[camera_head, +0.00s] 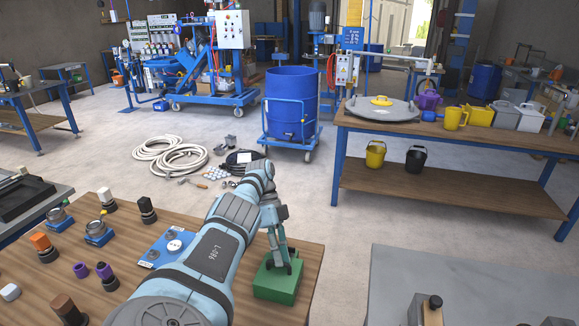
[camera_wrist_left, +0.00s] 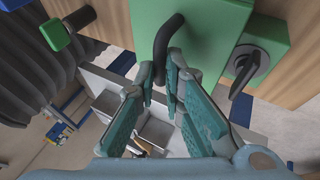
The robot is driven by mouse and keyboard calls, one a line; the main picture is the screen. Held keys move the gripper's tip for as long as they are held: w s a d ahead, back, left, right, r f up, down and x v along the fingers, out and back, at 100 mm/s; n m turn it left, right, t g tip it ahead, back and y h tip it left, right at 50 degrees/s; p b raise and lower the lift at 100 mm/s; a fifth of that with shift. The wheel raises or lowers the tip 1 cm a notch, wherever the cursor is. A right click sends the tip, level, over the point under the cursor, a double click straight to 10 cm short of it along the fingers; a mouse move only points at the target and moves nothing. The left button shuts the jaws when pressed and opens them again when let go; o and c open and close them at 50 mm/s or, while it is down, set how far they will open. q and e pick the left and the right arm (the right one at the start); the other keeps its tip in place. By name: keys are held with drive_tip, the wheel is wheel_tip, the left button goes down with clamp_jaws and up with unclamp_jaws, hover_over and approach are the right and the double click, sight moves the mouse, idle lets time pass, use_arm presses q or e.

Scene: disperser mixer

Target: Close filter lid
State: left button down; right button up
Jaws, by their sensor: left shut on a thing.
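A green box (camera_head: 277,284), which looks like the filter, sits near the right edge of the wooden table. My left gripper (camera_head: 283,262) reaches down onto its top from above. In the left wrist view a green panel (camera_wrist_left: 208,22), apparently the lid, carries a curved black handle (camera_wrist_left: 163,38). My left gripper's fingertips (camera_wrist_left: 161,75) are closed around the handle's end. A black lever knob (camera_wrist_left: 246,66) sits on a green block beside the panel. The fingers hide part of the green box, and I cannot tell the lid's exact angle. My right gripper is out of view.
A grey table (camera_head: 470,285) stands at the lower right, across a gap.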

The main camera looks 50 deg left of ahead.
use_arm(q)
drive_tip(key=shift+s+d, duration=0.1)
drive_tip(key=shift+s, duration=0.05)
drive_tip(key=c, duration=1.7)
unclamp_jaws()
drive_tip(key=shift+r, duration=0.1)
